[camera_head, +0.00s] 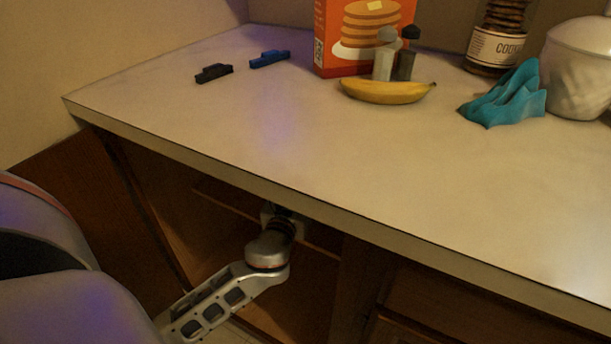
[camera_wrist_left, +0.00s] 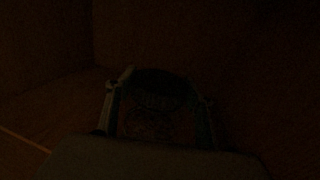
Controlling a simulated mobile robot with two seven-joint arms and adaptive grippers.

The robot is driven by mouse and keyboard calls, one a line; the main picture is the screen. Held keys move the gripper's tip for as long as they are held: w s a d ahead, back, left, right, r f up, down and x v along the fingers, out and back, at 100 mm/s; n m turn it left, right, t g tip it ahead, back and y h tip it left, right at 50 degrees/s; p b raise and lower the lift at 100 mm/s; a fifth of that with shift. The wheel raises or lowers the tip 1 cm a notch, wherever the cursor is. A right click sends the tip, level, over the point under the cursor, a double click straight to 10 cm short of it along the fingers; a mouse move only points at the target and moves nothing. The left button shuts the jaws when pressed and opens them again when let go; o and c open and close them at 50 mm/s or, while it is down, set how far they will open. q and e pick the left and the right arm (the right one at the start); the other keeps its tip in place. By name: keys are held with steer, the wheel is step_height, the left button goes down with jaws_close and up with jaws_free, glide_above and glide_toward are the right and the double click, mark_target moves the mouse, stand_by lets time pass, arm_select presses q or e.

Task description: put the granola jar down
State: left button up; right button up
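The granola jar (camera_wrist_left: 158,105) shows very dimly in the left wrist view, as a rounded shape with a dark top and a faint label. My left gripper (camera_wrist_left: 160,92) has one finger on each side of it and appears shut on it. In the head view my left arm reaches into the open cabinet under the counter, and the counter edge hides the gripper and jar. It is too dark to tell whether the jar touches the cabinet floor. My right gripper is in neither view.
The counter (camera_head: 270,150) above holds an orange pancake box (camera_head: 335,40), a banana (camera_head: 388,92), two shakers, a teal cloth (camera_head: 508,97), a cookie jar (camera_head: 497,48), a white pot (camera_head: 580,75) and two small dark clips. Cabinet walls surround the left arm.

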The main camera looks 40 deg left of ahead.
arm_select(q)
steer(key=o, duration=0.4)
steer(key=shift+s+d+r, duration=0.1)
steer(key=shift+s, duration=0.05)
steer(key=p+v, duration=0.1)
steer(key=v, duration=1)
steer(key=shift+s+d, duration=0.2)
steer(key=shift+s, duration=0.1)
